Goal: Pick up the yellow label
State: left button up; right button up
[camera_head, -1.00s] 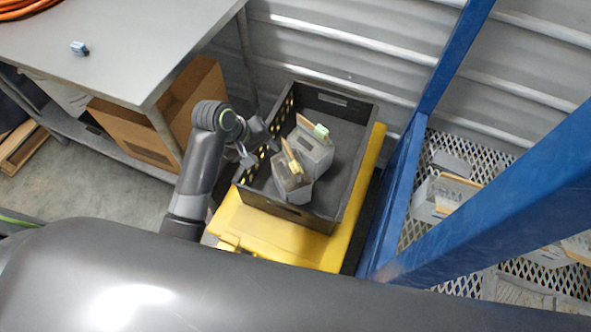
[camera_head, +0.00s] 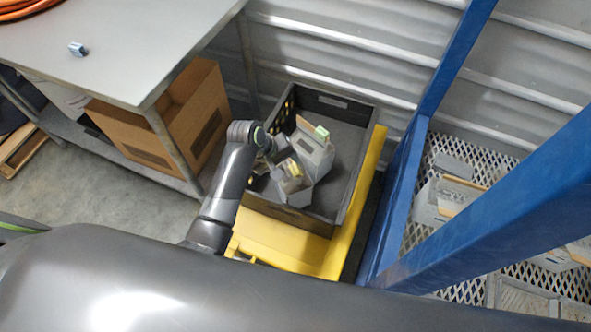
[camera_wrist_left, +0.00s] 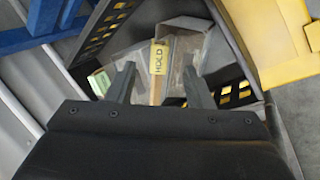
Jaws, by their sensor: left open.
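The yellow label (camera_wrist_left: 158,56), marked HOLD, sits at the top of a thin tan strip that stands in a grey box (camera_wrist_left: 183,26) in the left wrist view. In the head view the label (camera_head: 295,170) shows small, in the nearer box (camera_head: 293,187) inside the dark crate (camera_head: 350,206). My left gripper (camera_wrist_left: 159,70) is open, its fingers on either side of the strip, close to the label. Nothing shows as gripped. In the head view my left gripper (camera_head: 279,150) is over the crate's left side, partly hidden by its wrist. My right gripper is out of view.
A second box with a green label (camera_head: 321,132) stands close beside, also in the crate. The crate rests on a yellow cart (camera_head: 290,242). A blue rack post (camera_head: 401,185) rises at right. A grey bench (camera_head: 120,40) with a cardboard box (camera_head: 190,115) below is at left.

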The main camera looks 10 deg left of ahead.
aim_at(294, 170)
pick_arm(q)
jog(key=shift+x, duration=2.65)
jog(key=shift+w+a, duration=0.1)
jog(key=shift+w, duration=0.1)
grip_shut()
jog(key=shift+r, duration=0.1)
